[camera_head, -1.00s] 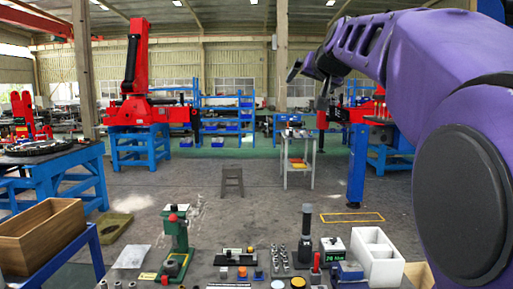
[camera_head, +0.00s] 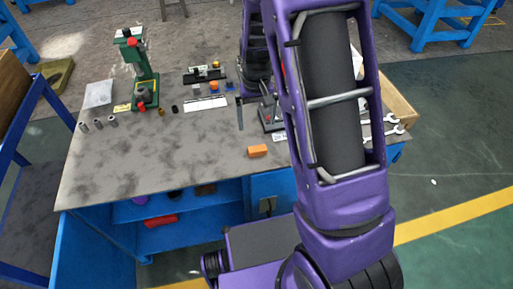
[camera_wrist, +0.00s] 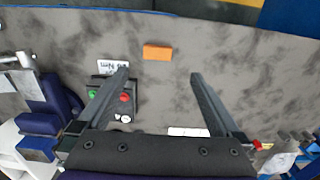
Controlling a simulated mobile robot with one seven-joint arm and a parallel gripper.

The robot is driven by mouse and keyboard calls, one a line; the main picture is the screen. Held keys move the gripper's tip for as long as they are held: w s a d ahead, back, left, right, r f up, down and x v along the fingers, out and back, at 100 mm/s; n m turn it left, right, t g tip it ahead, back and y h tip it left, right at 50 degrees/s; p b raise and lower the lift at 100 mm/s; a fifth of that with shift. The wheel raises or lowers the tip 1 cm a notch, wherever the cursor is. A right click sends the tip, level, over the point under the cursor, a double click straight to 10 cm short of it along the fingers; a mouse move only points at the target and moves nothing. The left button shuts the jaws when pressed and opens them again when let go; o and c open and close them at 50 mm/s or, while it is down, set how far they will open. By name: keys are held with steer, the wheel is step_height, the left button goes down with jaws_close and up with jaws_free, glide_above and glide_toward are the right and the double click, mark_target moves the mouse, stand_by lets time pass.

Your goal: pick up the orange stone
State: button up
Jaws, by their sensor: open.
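The orange stone (camera_head: 258,150) is a small orange block lying flat on the grey worktable (camera_head: 130,185), near its front edge. In the wrist view the stone (camera_wrist: 157,52) lies beyond the fingertips, roughly centred between the lines of the two fingers. My gripper (camera_wrist: 159,77) is open and empty, with both dark fingers spread wide apart. It is above the table and apart from the stone. In the head view my arm hides much of the gripper and part of the table's right side.
A dark control box (camera_wrist: 124,98) with green and red buttons stands near the left finger. A green press (camera_head: 140,70) and several small metal parts (camera_head: 98,123) stand at the left of the table. Wrenches (camera_head: 385,126) lie at the right.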

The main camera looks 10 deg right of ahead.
glide_above(257, 148)
steer(key=f, duration=0.5)
steer(key=s+f, duration=0.1)
steer(key=f, duration=0.2)
steer(key=shift+a+b, duration=0.15)
steer(key=shift+b, duration=0.2)
steer(key=shift+w+d+f, duration=0.1)
steer(key=shift+w+f, duration=0.05)
steer(key=shift+f, duration=0.75)
steer(key=shift+w+d+f, duration=0.1)
steer(key=shift+w+f, duration=0.1)
steer(key=shift+f, duration=0.65)
steer(key=shift+w+f, duration=0.15)
steer(key=shift+f, duration=0.75)
steer(key=c, duration=1.3)
